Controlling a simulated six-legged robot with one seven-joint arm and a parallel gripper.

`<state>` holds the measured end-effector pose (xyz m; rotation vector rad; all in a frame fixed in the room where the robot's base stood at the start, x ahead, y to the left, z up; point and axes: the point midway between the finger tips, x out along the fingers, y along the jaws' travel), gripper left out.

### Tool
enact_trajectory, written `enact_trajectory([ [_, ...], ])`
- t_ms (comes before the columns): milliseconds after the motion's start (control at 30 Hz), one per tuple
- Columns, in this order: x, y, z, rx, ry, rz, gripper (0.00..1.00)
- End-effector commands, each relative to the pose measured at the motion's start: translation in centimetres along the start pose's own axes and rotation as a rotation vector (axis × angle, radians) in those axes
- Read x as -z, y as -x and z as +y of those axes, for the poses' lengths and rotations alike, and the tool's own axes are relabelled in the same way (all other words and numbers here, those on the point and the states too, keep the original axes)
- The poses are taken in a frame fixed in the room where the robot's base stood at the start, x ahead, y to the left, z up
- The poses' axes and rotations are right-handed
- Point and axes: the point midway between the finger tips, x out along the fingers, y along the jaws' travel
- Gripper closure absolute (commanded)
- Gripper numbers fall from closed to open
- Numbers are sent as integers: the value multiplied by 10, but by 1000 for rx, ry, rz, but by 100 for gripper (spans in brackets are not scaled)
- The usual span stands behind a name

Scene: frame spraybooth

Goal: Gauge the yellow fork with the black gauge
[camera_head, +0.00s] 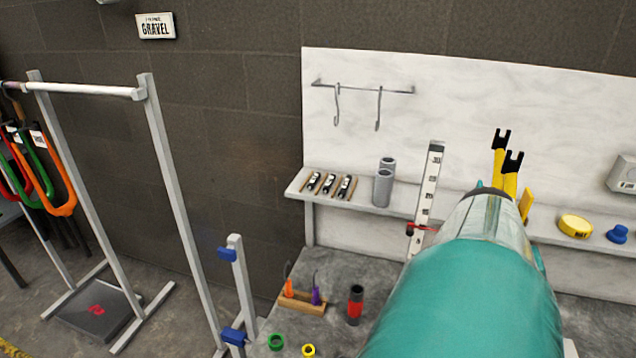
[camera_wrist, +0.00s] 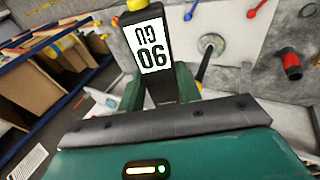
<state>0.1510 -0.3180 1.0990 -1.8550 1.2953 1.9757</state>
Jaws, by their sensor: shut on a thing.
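The yellow fork (camera_head: 511,183) stands up beyond my arm in the head view, its two legs ending in black slotted tips. Its lower part is hidden behind my arm. In the wrist view my gripper (camera_wrist: 160,88) is shut on a black piece with a white printed label (camera_wrist: 153,45). Yellow shows at its top end, and I take it for part of the fork. Three small black pieces with white labels (camera_head: 328,184) lie on the shelf. I cannot tell whether one is the black gauge. An upright white scale (camera_head: 428,185) with a red pointer stands left of my arm.
The white shelf (camera_head: 405,212) also bears grey cylinders (camera_head: 383,188), a yellow disc (camera_head: 575,225) and a blue knob (camera_head: 618,234). A red and black cylinder (camera_head: 355,305) and a wooden tool holder (camera_head: 303,302) stand on the bench. Coloured forks (camera_head: 64,190) hang from a rack at left.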

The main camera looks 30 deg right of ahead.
Motion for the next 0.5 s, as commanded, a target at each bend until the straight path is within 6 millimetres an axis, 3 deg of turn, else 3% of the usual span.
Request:
enact_trajectory([
  [167, 5, 3, 2, -5, -5, 7, 96],
  [500, 35, -2, -1, -3, -2, 4, 96],
])
